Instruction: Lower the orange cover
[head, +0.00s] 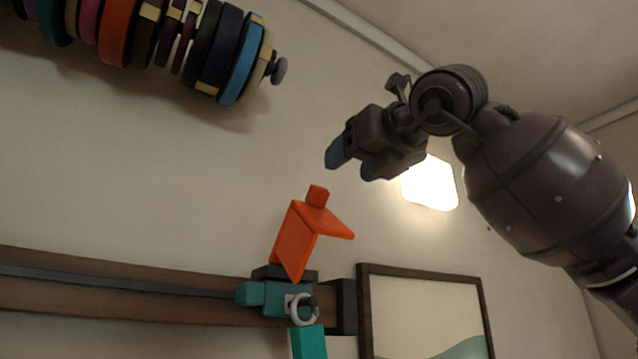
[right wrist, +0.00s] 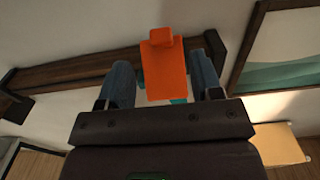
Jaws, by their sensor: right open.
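The orange cover (head: 297,240) stands tilted up above a teal block (head: 274,297) on a wooden rail, with a small orange knob (head: 317,196) at its top and a flap leaning right. My right gripper (head: 352,163) is open and empty, above and right of the cover in the head view, apart from it. In the right wrist view the cover (right wrist: 164,74) appears between the two blue fingers of my right gripper (right wrist: 162,75), seemingly beyond them. A grey ring (head: 303,309) and a lower teal piece hang under the block. My left gripper is not in view.
The wooden rail (head: 130,292) runs along the wall from the left. A framed picture (head: 425,270) hangs right of the cover. A rod of coloured discs (head: 117,32) is at the upper left. A bright lamp (head: 430,186) shows behind my right gripper.

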